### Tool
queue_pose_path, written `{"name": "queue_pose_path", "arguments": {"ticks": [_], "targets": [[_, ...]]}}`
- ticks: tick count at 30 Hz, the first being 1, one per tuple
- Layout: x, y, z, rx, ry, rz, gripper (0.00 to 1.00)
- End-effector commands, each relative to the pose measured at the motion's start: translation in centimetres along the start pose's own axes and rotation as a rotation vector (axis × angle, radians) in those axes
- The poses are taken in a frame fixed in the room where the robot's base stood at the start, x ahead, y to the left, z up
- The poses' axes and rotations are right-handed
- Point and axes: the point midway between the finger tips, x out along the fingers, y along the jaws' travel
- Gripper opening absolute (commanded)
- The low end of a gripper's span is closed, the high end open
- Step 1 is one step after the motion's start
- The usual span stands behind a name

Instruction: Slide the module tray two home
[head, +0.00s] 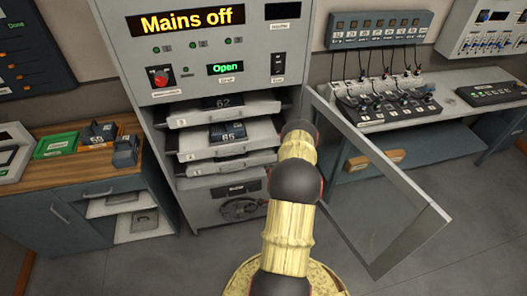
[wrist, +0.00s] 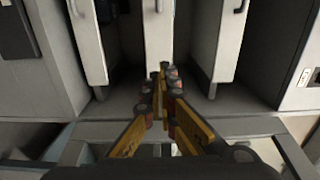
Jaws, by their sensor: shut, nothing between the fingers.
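In the head view three white trays stick out of the open cabinet bay by differing amounts. The top tray (head: 225,113) carries a dark module marked 62. Tray two (head: 222,152) is the middle one, with a module marked 65 on it. The lowest tray (head: 230,168) sits close beneath. My gripper is hidden behind my arm in the head view. In the wrist view my gripper (wrist: 165,72) is shut and empty, its fingertips at the front end of the middle white panel (wrist: 153,38). I cannot tell whether they touch it.
The cabinet (head: 225,75) shows "Mains off" and "Open". Its glazed door (head: 375,195) stands swung open at right. A wooden-topped bench (head: 70,165) with modules stands at left. A grey bench (head: 410,125) with cabled gear is at right. Floor is clear in front.

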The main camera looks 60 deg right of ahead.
Motion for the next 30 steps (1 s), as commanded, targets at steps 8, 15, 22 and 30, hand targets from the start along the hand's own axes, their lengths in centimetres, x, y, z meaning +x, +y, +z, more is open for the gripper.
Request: {"name": "queue_pose_path", "arguments": {"ticks": [8,15,22,30], "targets": [[2.8,0.0,0.1,0.017,-0.003,-0.002,0.00],[7.5,0.1,0.1,0.015,-0.002,-0.001,0.00],[11.5,0.1,0.1,0.016,-0.001,0.001,0.00],[13.8,0.1,0.1,0.017,-0.001,0.002,0.00]]}}
